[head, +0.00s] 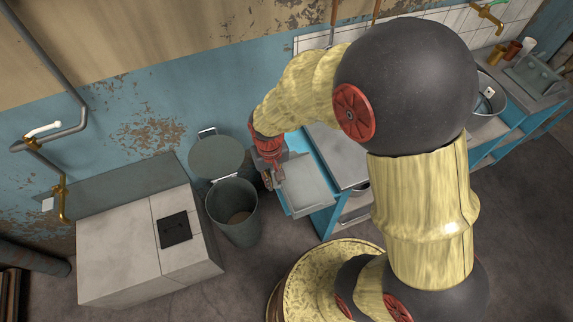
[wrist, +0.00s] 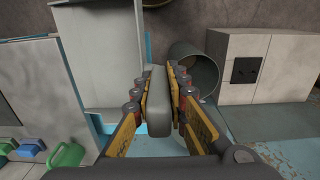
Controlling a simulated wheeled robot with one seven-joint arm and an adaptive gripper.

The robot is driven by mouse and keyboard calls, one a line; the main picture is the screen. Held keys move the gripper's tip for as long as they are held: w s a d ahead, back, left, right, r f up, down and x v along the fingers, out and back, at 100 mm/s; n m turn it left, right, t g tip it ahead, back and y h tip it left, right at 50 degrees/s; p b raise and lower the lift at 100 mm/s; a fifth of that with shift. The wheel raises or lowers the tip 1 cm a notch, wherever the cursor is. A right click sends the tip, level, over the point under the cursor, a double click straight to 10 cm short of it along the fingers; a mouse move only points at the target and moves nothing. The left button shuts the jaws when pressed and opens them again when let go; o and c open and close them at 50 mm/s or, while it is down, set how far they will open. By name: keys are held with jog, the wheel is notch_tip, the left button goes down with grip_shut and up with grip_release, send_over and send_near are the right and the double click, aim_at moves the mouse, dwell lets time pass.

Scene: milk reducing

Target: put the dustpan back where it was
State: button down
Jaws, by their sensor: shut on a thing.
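The dustpan is a grey, shallow pan (head: 305,184) in the head view, just right of my gripper (head: 268,176) and at the left end of the blue-framed bench. In the wrist view, my gripper (wrist: 158,80) has its yellow-padded fingers closed on both sides of a grey block that looks like the dustpan's handle (wrist: 158,108). The pale pan (wrist: 98,55) shows to the left of the fingers. The join between handle and pan is not clear. My gripper is beside the bin, and its fingertips are partly hidden in the head view.
An open round bin (head: 232,222) stands just left of my gripper, its lid (head: 216,156) raised behind it. A white cabinet (head: 130,245) is farther left. The blue-framed bench (head: 325,216) is close on the right. Green (wrist: 66,155) and blue (wrist: 30,146) items show low in the wrist view.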

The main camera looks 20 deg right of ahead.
aim_at(298, 174)
jog(key=w+d+f, duration=0.2)
jog(key=w, duration=0.1)
jog(key=w+d+f+b, duration=0.1)
jog(key=w, duration=0.1)
jog(key=shift+w, duration=0.2)
jog(key=w+f, duration=0.1)
jog(key=w+d+f, duration=0.1)
jog(key=w+f, duration=0.1)
jog(key=w+d+f+b, duration=0.1)
jog(key=f, duration=0.1)
jog(key=shift+w+d+f, duration=0.15)
jog(key=shift+d+f, duration=0.05)
jog(key=shift+f, duration=0.05)
jog(key=shift+w+d+f, duration=0.1)
jog(key=shift+w+f, duration=0.05)
jog(key=shift+f, duration=0.05)
jog(key=shift+f+b, duration=0.45)
jog(key=shift+f, duration=1.05)
jog(key=shift+f, duration=0.15)
jog(key=c, duration=1.8)
grip_release()
jog(key=shift+o, duration=0.2)
